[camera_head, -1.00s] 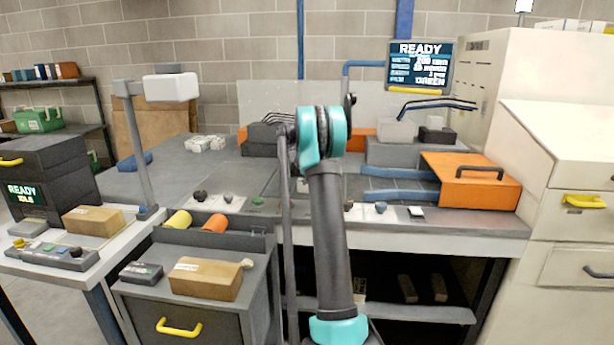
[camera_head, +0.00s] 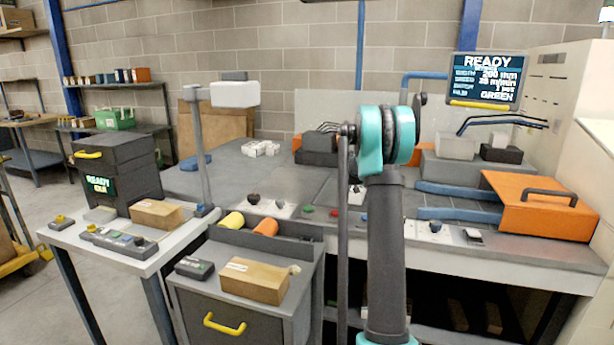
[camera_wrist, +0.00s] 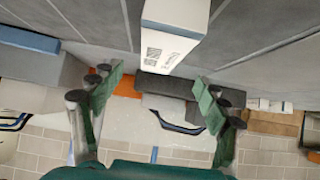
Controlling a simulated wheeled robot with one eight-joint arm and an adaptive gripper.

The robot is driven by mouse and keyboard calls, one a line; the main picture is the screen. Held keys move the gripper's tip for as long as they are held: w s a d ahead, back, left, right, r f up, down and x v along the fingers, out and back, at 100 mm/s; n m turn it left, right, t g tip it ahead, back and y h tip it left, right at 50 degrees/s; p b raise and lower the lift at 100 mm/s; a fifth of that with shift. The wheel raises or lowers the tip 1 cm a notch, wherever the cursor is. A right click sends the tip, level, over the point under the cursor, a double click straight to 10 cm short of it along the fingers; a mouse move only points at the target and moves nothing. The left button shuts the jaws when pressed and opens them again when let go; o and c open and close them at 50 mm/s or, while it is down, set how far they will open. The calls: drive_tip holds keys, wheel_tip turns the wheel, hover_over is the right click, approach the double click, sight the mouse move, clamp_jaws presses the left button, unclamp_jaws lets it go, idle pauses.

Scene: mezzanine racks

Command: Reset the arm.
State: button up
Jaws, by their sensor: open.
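My arm (camera_head: 385,240) rises in the middle of the head view, over the front of the grey work table (camera_head: 300,172). Its links hide my gripper there. In the wrist view my gripper (camera_wrist: 160,80) is open, with its green-padded fingers wide apart. A white box (camera_wrist: 172,32) with a printed code and label stands on the grey surface, in line with the gap between the fingers. No finger touches it in the picture. A small white piece (camera_head: 357,194) shows beside my arm in the head view; I cannot tell whether it is the same box.
An orange case (camera_head: 540,205) lies at the table's right, below a READY screen (camera_head: 485,80). A lamp-like post (camera_head: 202,150) and side table (camera_head: 120,240) stand left. A drawer cabinet (camera_head: 190,300) with a cardboard box (camera_head: 254,280) stands in front. Floor is open at far left.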

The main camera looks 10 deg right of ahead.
drive_tip(key=s+a+f+n+g+y, duration=0.1)
drive_tip(key=s+a, duration=0.6)
drive_tip(key=s, duration=0.6)
drive_tip(key=s+a+f+n+g+y, duration=0.1)
drive_tip(key=s+a+f+n+y, duration=0.1)
drive_tip(key=s+a, duration=0.9)
drive_tip(key=s+a+f+n+g, duration=0.1)
drive_tip(key=s+a+f, duration=0.1)
drive_tip(key=s, duration=0.8)
drive_tip(key=s+a+f+g+y, duration=0.1)
drive_tip(key=s+f, duration=0.4)
drive_tip(key=s, duration=0.6)
drive_tip(key=s+a+f+n+g+y, duration=0.1)
drive_tip(key=s+a+f, duration=0.2)
drive_tip(key=s, duration=0.8)
drive_tip(key=shift+s+a+f+n, duration=0.15)
drive_tip(key=shift+a+f+n, duration=0.05)
drive_tip(key=shift+a+n, duration=0.1)
drive_tip(key=shift+d, duration=0.1)
